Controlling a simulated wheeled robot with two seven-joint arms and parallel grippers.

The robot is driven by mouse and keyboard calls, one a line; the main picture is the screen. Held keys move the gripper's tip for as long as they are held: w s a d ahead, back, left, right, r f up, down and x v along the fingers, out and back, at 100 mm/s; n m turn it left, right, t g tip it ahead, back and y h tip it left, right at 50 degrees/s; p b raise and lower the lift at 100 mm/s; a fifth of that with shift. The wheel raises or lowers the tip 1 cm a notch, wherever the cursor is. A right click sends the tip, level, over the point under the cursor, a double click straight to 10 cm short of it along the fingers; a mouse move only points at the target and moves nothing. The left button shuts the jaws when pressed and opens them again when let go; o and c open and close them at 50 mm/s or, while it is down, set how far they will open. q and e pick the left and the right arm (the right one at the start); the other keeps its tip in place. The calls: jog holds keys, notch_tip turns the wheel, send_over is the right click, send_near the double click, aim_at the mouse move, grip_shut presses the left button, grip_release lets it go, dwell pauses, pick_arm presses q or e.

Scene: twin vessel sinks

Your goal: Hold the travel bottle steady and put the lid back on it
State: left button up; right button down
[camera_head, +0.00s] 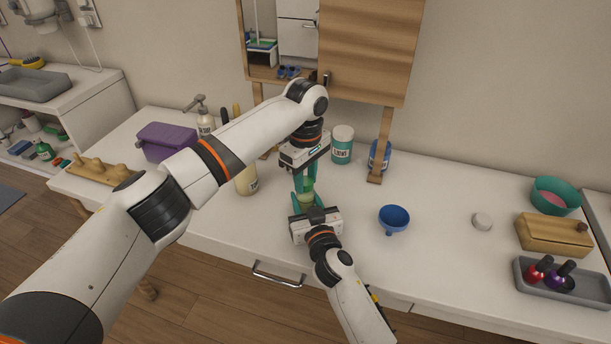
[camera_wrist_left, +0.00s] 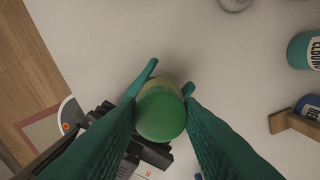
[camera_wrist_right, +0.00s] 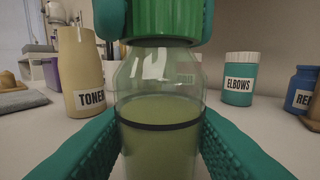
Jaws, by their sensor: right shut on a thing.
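The travel bottle (camera_wrist_right: 160,140), clear with pale green liquid and a dark band, stands upright between the fingers of my right gripper (camera_wrist_right: 160,118). That gripper is shut on its body, low over the counter; it also shows in the head view (camera_head: 308,208). The ribbed green lid (camera_wrist_right: 165,18) sits level at the bottle's top, its lower edge meeting the shoulder; threads are hidden. My left gripper (camera_head: 305,178) points down from above, a finger on each side of the lid. The left wrist view shows the lid's round top (camera_wrist_left: 160,116) between these fingers; whether they press it is unclear.
A cream toner bottle (camera_head: 247,180) stands left of the grippers, with a teal jar (camera_head: 342,145) and blue bottle (camera_head: 379,156) behind right. A blue funnel-like bowl (camera_head: 394,218) is at right. A grey tray (camera_head: 565,282) holds nail polish.

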pick_arm(q)
jog(key=shift+c, duration=1)
jog(key=m, duration=0.6)
jog(key=shift+m, duration=0.3)
jog(key=m, duration=0.6)
jog(key=shift+m, duration=0.4)
jog(key=m, duration=0.6)
jog(key=shift+m, duration=0.4)
jog(key=m, duration=0.5)
jog(key=shift+m, duration=0.4)
jog(key=o, duration=1.2)
notch_tip(320, 180, up, 12)
jog(key=shift+f, duration=0.1)
